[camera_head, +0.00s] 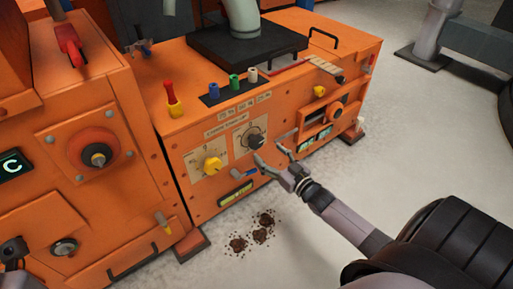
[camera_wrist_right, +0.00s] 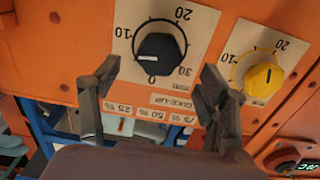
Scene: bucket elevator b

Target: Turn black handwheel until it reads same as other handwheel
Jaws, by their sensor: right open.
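The black handwheel (camera_head: 254,139) is a round knob on a dial plate on the front of the orange machine; it also shows in the right wrist view (camera_wrist_right: 160,48). Its white mark points left, below the 10, seemingly between 0 and 10. The yellow handwheel (camera_head: 212,165) sits left of it in the head view and at the right in the wrist view (camera_wrist_right: 264,79). Its dark mark points up, between 10 and 20. My right gripper (camera_head: 268,153) is open in front of the black handwheel, its fingers either side and apart from it. My left gripper is not in view.
Red, blue, green and white levers (camera_head: 234,81) stand on the machine's top. A blue-tipped lever (camera_head: 246,173) sits below the dials. Brown spilled material (camera_head: 262,228) lies on the floor. Another orange machine (camera_head: 60,110) stands close at the left.

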